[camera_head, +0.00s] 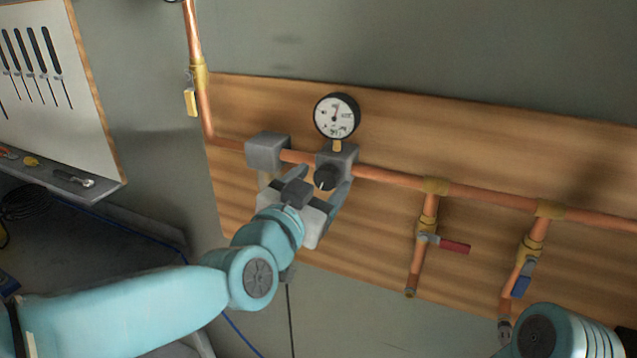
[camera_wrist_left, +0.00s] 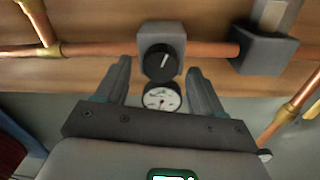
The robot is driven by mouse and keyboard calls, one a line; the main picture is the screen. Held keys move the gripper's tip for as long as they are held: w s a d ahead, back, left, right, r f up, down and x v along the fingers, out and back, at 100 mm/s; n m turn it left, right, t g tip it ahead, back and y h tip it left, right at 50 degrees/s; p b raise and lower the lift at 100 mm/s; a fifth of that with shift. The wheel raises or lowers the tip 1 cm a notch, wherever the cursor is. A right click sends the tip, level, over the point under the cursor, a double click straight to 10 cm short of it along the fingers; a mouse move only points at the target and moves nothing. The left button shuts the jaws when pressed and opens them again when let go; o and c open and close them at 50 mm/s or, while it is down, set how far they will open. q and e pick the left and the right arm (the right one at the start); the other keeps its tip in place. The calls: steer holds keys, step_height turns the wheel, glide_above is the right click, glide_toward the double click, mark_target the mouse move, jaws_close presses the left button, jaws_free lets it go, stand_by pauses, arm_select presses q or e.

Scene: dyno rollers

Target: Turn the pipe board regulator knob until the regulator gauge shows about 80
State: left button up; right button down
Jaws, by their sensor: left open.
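The regulator knob (camera_head: 325,177) is black and round with a white mark, on the front of a grey regulator block (camera_head: 341,156) on the copper pipe. In the left wrist view the knob (camera_wrist_left: 164,62) sits ahead of and between my fingers, apart from both. The round white gauge (camera_head: 337,116) with a black rim stands above the block; its needle and figures are too small to read surely. The gauge also shows in the left wrist view (camera_wrist_left: 161,98). My left gripper (camera_head: 304,181) is open and empty, facing the knob. My right gripper is out of view.
A second grey block (camera_head: 268,150) sits on the pipe left of the regulator. Valves with a red handle (camera_head: 455,247) and a blue handle (camera_head: 521,284) hang to the right on the wooden board (camera_head: 480,140). A yellow-handled valve (camera_head: 191,101) is at upper left. A tool panel (camera_head: 50,90) hangs at far left.

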arm_select(q)
steer(key=c, duration=1.1)
steer(key=shift+o, duration=0.2)
steer(key=shift+f+n+b, duration=0.25)
steer(key=shift+n+b, duration=0.55)
steer(key=shift+b, duration=0.3)
steer(key=shift+n+b, duration=0.75)
steer(key=shift+n, duration=0.05)
steer(key=shift+w+n+b, duration=0.1)
steer(key=shift+n+b, duration=0.75)
steer(key=shift+n, duration=0.35)
steer(key=shift+r+n+b, duration=0.1)
steer(key=shift+n+b, duration=0.7)
steer(key=shift+n, duration=0.8)
steer(key=o, duration=1.1)
steer(key=shift+c, duration=0.2)
steer(key=shift+a, duration=0.1)
